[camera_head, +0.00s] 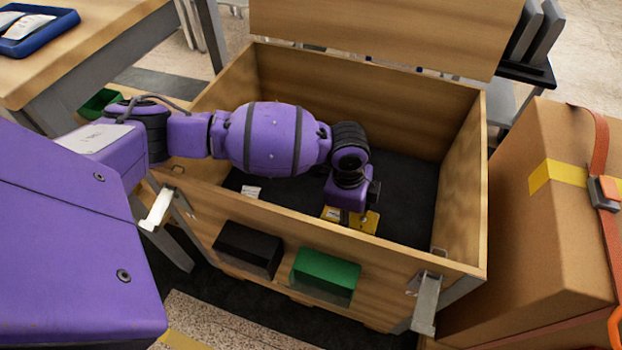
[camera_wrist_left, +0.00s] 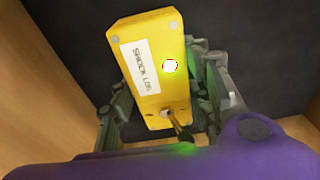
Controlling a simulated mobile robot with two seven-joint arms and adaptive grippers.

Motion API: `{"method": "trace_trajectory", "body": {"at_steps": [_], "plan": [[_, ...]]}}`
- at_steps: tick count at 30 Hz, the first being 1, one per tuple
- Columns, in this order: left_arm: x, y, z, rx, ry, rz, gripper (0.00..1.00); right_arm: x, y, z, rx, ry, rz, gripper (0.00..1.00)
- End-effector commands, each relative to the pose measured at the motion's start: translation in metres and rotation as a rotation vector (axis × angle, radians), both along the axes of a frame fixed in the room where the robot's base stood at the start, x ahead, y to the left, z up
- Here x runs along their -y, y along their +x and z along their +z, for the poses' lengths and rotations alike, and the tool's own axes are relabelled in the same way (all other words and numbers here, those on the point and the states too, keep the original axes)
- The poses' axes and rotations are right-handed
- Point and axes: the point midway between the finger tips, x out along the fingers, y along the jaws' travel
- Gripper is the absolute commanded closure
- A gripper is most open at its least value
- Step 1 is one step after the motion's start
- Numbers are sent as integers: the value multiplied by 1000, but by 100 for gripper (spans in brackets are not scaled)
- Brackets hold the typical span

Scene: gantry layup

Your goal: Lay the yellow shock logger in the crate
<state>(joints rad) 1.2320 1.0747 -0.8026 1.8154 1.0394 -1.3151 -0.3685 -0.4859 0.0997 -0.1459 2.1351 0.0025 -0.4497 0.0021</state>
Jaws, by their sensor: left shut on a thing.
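The open wooden crate (camera_head: 462,190) has a dark lined floor (camera_head: 408,190). My left arm reaches over its left wall, with the left gripper (camera_head: 348,214) low inside the crate near the front wall. The yellow shock logger (camera_head: 368,220) is at that gripper and partly hidden by it. In the left wrist view, the logger (camera_wrist_left: 150,60) with its white "SHOCK LOG" label lies between the fingers of the left gripper (camera_wrist_left: 165,85), which is shut on it. I cannot tell whether the logger touches the crate floor. My right gripper is not in view.
A small white label (camera_head: 251,191) lies on the crate floor left of the gripper. The crate lid (camera_head: 370,30) stands open at the back. A strapped cardboard box (camera_head: 545,200) stands close on the right. A table with a blue tray (camera_head: 40,32) is at the upper left.

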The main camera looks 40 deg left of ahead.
Motion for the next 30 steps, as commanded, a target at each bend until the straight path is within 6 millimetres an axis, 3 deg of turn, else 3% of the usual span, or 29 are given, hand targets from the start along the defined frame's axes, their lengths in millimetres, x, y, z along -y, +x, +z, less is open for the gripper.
{"method": "trace_trajectory", "body": {"at_steps": [3, 16, 17, 20, 30], "plan": [[1, 2, -21, 1, -2, 0, 86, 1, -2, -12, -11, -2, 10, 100], [1, 1, -24, 1, -2, 1, 86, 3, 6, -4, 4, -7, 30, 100], [1, 1, -25, 2, -2, 0, 53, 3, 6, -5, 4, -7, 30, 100], [1, 1, -25, 2, -2, 0, 40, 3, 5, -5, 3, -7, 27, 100], [1, 1, -24, 1, -1, 0, 36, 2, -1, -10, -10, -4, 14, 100]]}}
